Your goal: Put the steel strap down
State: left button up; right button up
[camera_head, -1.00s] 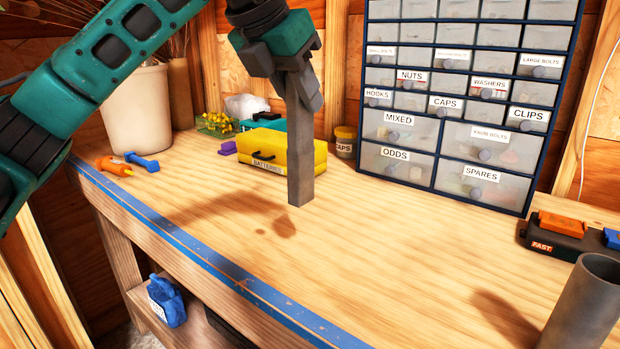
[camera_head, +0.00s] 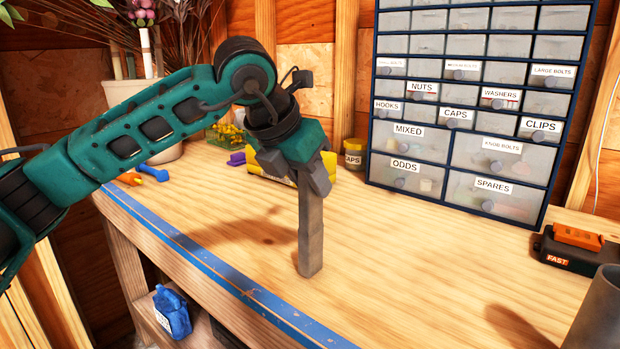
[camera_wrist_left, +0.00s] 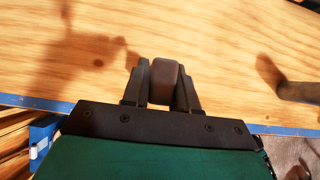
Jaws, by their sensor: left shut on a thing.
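The steel strap (camera_head: 311,235) is a long grey bar, held upright over the workbench. My left gripper (camera_head: 302,182) is shut on its upper part. The strap's lower end is at or close above the bench top, and I cannot tell whether it touches. In the left wrist view the strap's end (camera_wrist_left: 163,80) shows between the two dark fingers (camera_wrist_left: 163,92). My right gripper is not in view.
The workbench (camera_head: 400,270) is clear around the strap. A drawer cabinet (camera_head: 470,110) stands behind it at the right. A yellow box (camera_head: 262,168) is partly hidden behind my gripper. A black-and-orange case (camera_head: 575,250) and a grey tube (camera_head: 600,315) are at the right.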

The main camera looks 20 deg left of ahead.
pick_arm(q)
jog(key=shift+f, duration=0.1)
jog(key=o, duration=0.8)
jog(key=shift+o, duration=0.2)
jog(key=shift+s+r, duration=0.1)
jog(key=shift+r, duration=0.3)
jog(key=v, duration=1.1)
jog(key=shift+r, duration=0.2)
jog(key=shift+s, duration=0.1)
